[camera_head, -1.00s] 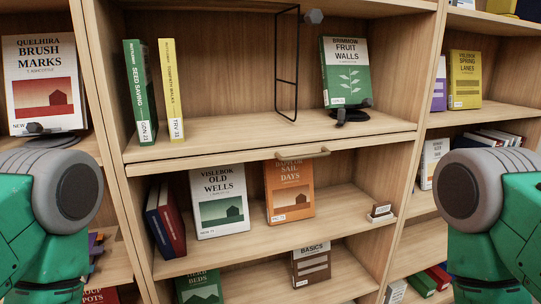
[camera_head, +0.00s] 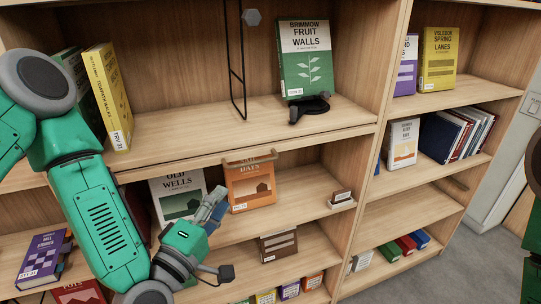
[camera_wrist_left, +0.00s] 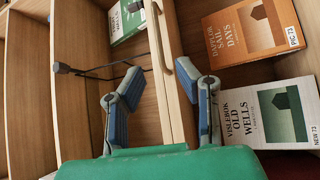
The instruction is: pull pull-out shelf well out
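The pull-out shelf (camera_head: 155,169) is a thin wooden board directly under the fixed shelf of the bookcase, with a bar handle (camera_head: 250,159) on its front edge. It looks pushed in. In the left wrist view the handle (camera_wrist_left: 187,78) lies ahead, on the shelf's edge. My left gripper (camera_head: 216,206) is below and left of the handle in the head view, apart from it. In the left wrist view its two fingers (camera_wrist_left: 170,80) are spread, with nothing held; the shelf edge runs between them in the picture. My right gripper is out of view.
Below the handle stand an orange book (camera_head: 250,188) and the white Old Wells book (camera_head: 177,194), partly behind my left arm. Above are a green book (camera_head: 306,60) on a stand, a yellow book (camera_head: 108,93) and a black wire frame (camera_head: 237,60). Floor shows at right.

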